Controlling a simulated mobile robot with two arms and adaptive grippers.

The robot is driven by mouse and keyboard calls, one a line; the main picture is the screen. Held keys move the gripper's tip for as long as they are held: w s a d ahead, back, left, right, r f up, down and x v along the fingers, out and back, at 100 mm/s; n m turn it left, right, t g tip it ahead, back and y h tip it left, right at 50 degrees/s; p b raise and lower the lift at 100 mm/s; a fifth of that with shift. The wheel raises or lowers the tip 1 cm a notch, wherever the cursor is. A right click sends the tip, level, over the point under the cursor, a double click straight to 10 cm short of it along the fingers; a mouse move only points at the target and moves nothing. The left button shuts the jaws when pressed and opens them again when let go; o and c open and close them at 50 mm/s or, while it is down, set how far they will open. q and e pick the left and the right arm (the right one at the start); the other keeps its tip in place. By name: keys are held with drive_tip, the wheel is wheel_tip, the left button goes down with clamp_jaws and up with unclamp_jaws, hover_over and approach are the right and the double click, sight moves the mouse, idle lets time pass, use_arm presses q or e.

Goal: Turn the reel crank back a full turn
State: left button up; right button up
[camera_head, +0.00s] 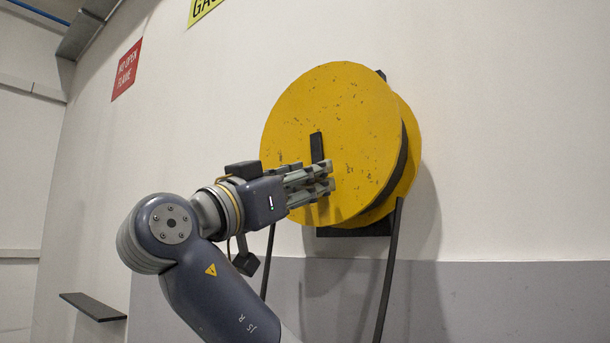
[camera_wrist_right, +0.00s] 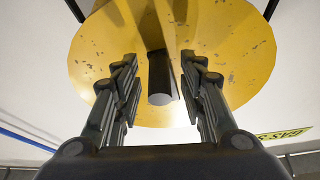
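The large yellow reel (camera_head: 340,110) is mounted on the wall, and its scuffed face also fills the wrist view (camera_wrist_right: 235,45). A dark bar (camera_head: 316,147) shows on its face just above my right gripper (camera_head: 328,178). In the right wrist view, the dark crank handle (camera_wrist_right: 161,75) points toward the camera. It lies between the spread fingers of the right gripper (camera_wrist_right: 160,64), with a gap on each side. The right gripper is open around the handle, and its fingertips are close to the reel face. My left gripper is not in view.
A dark bracket (camera_head: 355,229) sits under the reel, and dark straps (camera_head: 388,270) hang below it. A small dark shelf (camera_head: 92,306) is at the lower left. A red sign (camera_head: 127,70) is on the wall. The wall right of the reel is clear.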

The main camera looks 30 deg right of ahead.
clamp_jaws()
drive_tip(key=shift+n+b, duration=0.3)
drive_tip(key=shift+b, duration=0.1)
drive_tip(key=shift+s+d+f+n+b, duration=0.1)
drive_tip(key=shift+s+f+n+b, duration=0.15)
drive_tip(key=shift+b, duration=0.25)
drive_tip(key=n+t+b, duration=0.1)
drive_tip(key=n+b, duration=0.1)
drive_tip(key=s+r+n+t+y+b, duration=0.1)
drive_tip(key=n, duration=0.1)
drive_tip(key=s+n+t+b, duration=0.1)
drive_tip(key=n+b, duration=0.1)
drive_tip(key=shift+s+d+r+n+y+b, duration=0.15)
drive_tip(key=shift+s+d+n+y+b, duration=0.15)
drive_tip(key=shift+d+n+b, duration=0.1)
drive_tip(key=shift+s+d+r+n+t+y+b, duration=0.1)
drive_tip(key=shift+s+r+n+t+y+b, duration=0.15)
drive_tip(key=shift+n+t, duration=0.3)
drive_tip(key=shift+s+d+r+n+t+y+b, duration=0.15)
drive_tip(key=shift+s+r+n+t+y, duration=0.15)
drive_tip(key=shift+n, duration=0.4)
drive_tip(key=shift+r, duration=0.1)
